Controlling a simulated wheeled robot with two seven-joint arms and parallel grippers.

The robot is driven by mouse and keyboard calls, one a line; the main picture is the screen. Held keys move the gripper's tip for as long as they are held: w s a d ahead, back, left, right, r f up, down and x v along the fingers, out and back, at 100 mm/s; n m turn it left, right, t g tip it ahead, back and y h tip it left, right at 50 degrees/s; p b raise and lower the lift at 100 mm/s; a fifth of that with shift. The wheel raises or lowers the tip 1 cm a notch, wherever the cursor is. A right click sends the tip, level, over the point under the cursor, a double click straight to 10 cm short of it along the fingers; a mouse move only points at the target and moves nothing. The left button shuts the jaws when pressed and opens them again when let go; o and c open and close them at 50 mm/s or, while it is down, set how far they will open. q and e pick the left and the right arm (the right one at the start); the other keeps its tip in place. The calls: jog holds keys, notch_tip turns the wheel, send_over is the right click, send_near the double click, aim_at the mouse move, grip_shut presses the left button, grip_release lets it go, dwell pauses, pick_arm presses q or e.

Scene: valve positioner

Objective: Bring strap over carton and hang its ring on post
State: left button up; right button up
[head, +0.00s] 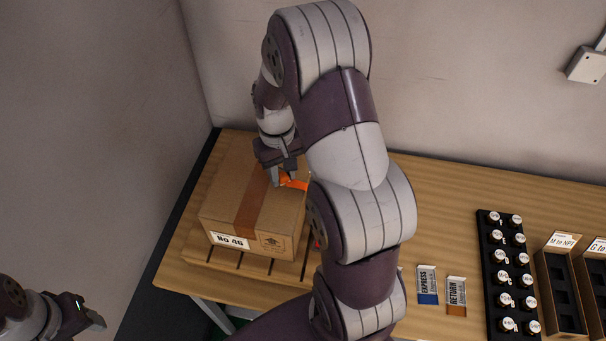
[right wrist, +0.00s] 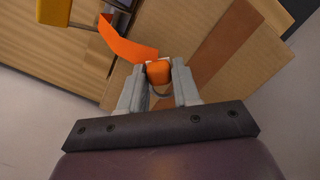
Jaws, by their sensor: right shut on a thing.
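The brown carton (head: 222,205), labelled "No 46", stands on a slatted wooden pallet (head: 197,247) at the table's left end. It also shows in the right wrist view (right wrist: 250,75). The orange strap (head: 294,182) lies at the carton's right top edge, and in the right wrist view it (right wrist: 125,45) curves from the upper left to my fingers. My right gripper (head: 283,176) is shut on the strap's end, with part of a grey ring visible between the fingers (right wrist: 158,80), above the carton's top. My left gripper (head: 92,318) is at the lower left, away from the carton. I cannot identify the post.
Two small boxes, blue-based EXPRESS (head: 427,285) and orange-based RETURN (head: 456,296), lie on the table (head: 435,195). A black rack with several round fittings (head: 508,270) and open bins (head: 560,285) stand at the right. A wall is close on the left.

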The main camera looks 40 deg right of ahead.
jog(key=w+a, duration=0.2)
jog(key=shift+w+a+r, duration=0.1)
jog(key=shift+w+a, duration=0.1)
jog(key=shift+a, duration=0.15)
jog(key=shift+w+a, duration=0.15)
jog(key=shift+w, duration=0.35)
jog(key=shift+w+a, duration=0.35)
jog(key=w+a+p, duration=0.3)
jog(key=w+a, duration=0.6)
jog(key=w, duration=0.1)
jog(key=shift+w+a, duration=0.15)
jog(key=shift+w, duration=0.15)
